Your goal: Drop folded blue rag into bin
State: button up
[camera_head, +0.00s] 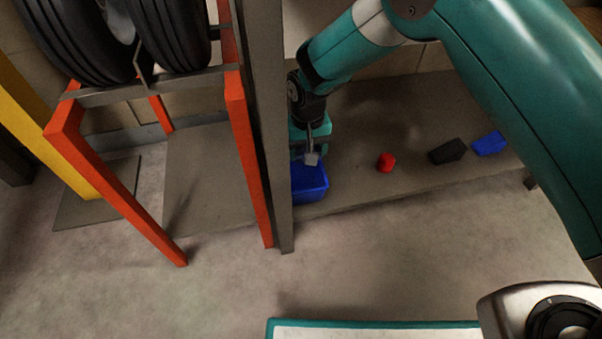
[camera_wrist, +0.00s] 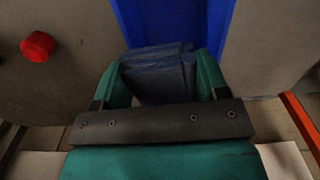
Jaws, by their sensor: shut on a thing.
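In the wrist view my gripper (camera_wrist: 160,85) is shut on the folded blue rag (camera_wrist: 158,72), a dark blue layered bundle between the two teal fingers. The blue bin (camera_wrist: 135,20) shows just beyond the rag, its walls on both sides of it. In the head view the blue bin (camera_head: 312,188) stands on the low grey platform, partly hidden by a grey post. My gripper (camera_head: 310,158) is over the bin there, pointing down. The rag is hard to make out in that view, and I cannot tell its exact height above the bin.
A red object (camera_head: 386,162), a black block (camera_head: 447,151) and a blue block (camera_head: 489,143) lie on the platform to the right. An orange rack (camera_head: 253,160) with tires (camera_head: 75,40) and a grey post (camera_head: 268,120) stand close on the bin's left.

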jog(key=o, duration=1)
jog(key=shift+o, duration=0.2)
notch_tip(320, 180, up, 12)
jog(key=p, duration=0.6)
